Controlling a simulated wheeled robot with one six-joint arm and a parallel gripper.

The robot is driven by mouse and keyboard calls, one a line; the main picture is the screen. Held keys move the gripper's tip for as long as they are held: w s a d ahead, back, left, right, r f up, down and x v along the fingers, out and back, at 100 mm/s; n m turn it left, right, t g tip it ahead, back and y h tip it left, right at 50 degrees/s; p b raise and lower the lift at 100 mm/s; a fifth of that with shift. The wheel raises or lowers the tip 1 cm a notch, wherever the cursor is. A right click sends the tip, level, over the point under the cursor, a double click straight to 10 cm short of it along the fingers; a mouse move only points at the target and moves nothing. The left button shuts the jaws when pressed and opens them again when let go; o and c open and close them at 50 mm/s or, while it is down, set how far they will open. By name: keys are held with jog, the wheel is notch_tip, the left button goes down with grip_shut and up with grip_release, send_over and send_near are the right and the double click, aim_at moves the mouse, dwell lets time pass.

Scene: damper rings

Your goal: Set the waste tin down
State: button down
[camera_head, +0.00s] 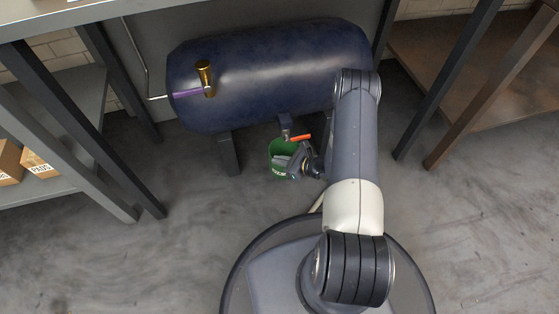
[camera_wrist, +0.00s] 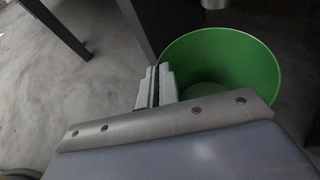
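The waste tin (camera_head: 281,146) is a green, open-topped round bucket below the front of the dark blue tank in the head view. In the wrist view the tin (camera_wrist: 230,45) is upright or nearly so, and its inside looks empty. My gripper (camera_head: 292,162) is at the tin's rim, partly covering it. In the wrist view the two pale fingers (camera_wrist: 158,88) are close together with the tin's wall at its left side between them. Whether the tin's bottom touches the floor is hidden.
The blue tank (camera_head: 265,65) stands on dark legs, with an orange-handled valve (camera_head: 300,138) just above the tin. A brass fitting (camera_head: 205,75) with a purple piece sits on its left. Shelving with boxes (camera_head: 38,164) stands left. Open grey floor (camera_head: 200,240) lies in front.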

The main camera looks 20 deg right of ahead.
jog(key=shift+f+b, duration=1.4)
jog(key=shift+f, duration=1.2)
jog(key=shift+f, duration=0.9)
jog(key=c, duration=1.6)
grip_release()
jog(key=p+v, duration=0.4)
jog(key=v, duration=0.7)
